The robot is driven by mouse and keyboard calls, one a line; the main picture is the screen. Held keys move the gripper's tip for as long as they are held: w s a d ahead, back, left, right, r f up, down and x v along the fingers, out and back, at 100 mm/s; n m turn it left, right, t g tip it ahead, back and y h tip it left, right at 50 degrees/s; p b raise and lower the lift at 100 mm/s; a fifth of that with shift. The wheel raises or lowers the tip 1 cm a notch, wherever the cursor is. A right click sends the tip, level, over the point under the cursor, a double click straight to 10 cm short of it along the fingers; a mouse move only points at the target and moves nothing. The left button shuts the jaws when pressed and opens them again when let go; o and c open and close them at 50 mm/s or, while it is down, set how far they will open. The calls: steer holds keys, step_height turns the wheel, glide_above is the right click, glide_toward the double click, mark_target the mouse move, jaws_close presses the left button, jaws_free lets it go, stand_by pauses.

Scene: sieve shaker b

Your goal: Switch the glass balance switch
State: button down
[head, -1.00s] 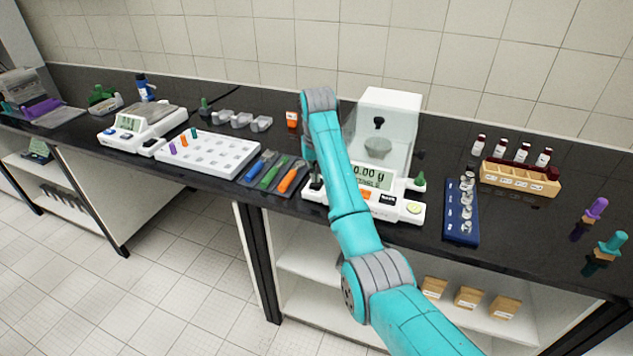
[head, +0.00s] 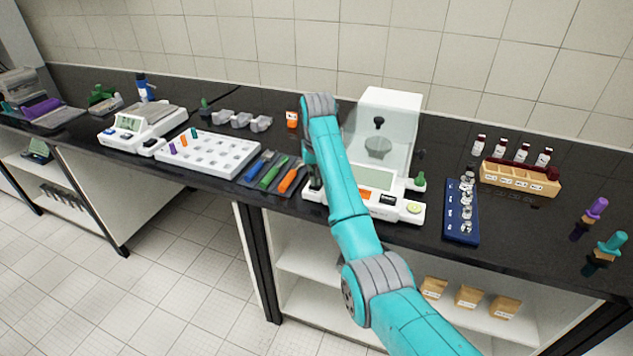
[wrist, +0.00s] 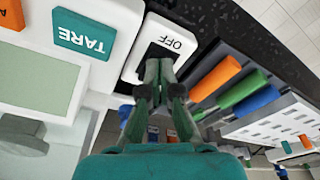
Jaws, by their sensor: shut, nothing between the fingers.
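The glass balance (head: 402,207) stands on the bench, with a clear glass chamber above its white base. Its display (head: 375,178) is blank, also in the wrist view (wrist: 38,78). The switch (wrist: 152,52) is a dark rocker in a white frame at the balance's corner, with the word OFF beside it. My gripper (wrist: 160,68) is shut and empty, its fingertips at the switch and covering part of it. Whether they touch it I cannot tell. In the head view my arm hides most of the switch area, and my gripper (head: 315,178) shows only partly.
Blue, green and orange tools (head: 270,175) lie just left of the balance. A blue weight rack (head: 453,226) and wooden vial holder (head: 520,180) stand to its right. A teal TARE button (wrist: 84,34) is close to my fingers. A second balance (head: 133,130) stands farther left.

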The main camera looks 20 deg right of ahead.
steer(key=shift+r, duration=3.5)
